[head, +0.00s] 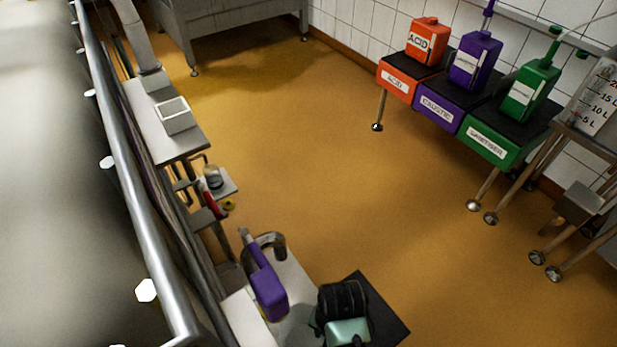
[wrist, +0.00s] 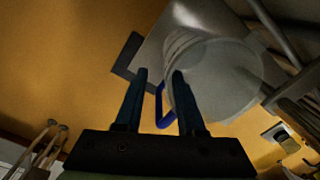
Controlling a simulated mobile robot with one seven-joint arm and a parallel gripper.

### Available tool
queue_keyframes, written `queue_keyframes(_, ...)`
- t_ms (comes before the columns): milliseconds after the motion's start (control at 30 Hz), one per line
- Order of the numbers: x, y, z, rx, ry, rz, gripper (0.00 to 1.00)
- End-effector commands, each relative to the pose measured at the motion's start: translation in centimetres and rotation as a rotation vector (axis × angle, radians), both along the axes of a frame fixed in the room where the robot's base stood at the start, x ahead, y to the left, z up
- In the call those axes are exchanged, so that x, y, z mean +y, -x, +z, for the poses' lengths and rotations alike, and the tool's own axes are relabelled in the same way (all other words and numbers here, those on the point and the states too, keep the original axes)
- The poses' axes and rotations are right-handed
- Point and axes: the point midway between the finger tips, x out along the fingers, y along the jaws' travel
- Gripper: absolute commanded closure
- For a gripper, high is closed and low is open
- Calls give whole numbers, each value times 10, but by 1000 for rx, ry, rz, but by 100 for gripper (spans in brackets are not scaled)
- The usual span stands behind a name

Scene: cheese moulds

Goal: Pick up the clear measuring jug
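The clear measuring jug (wrist: 232,72), pale and see-through with a blue handle (wrist: 159,106), shows large in the wrist view, right of centre. My gripper (wrist: 159,71) is open, its two dark fingers apart. In that picture the handle shows between the fingers, and the right finger overlaps the jug's near side. I cannot tell whether either finger touches it. In the head view a dark, rounded part with a pale green block, likely my wrist, stands over the bench at the bottom and hides most of what is beneath it; I cannot clearly make out the jug there.
A purple bottle (head: 268,292) stands on the pale bench, left of my wrist. A dark mat (head: 386,318) lies at the bench's right end. Orange, purple and green containers stand on wall stands (head: 440,116) at upper right. A long rail (head: 120,165) runs down the left. The middle floor is clear.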

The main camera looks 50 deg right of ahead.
Motion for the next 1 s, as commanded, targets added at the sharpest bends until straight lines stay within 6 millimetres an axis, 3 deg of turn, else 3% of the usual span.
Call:
queue_keyframes(167,0,-2,-12,-1,1,1,62)
queue_keyframes(500,5,-9,-56,-2,2,1,62)
queue_keyframes(767,4,-9,-58,-3,2,1,62)
queue_keyframes(1000,4,-9,-58,-3,2,2,100)
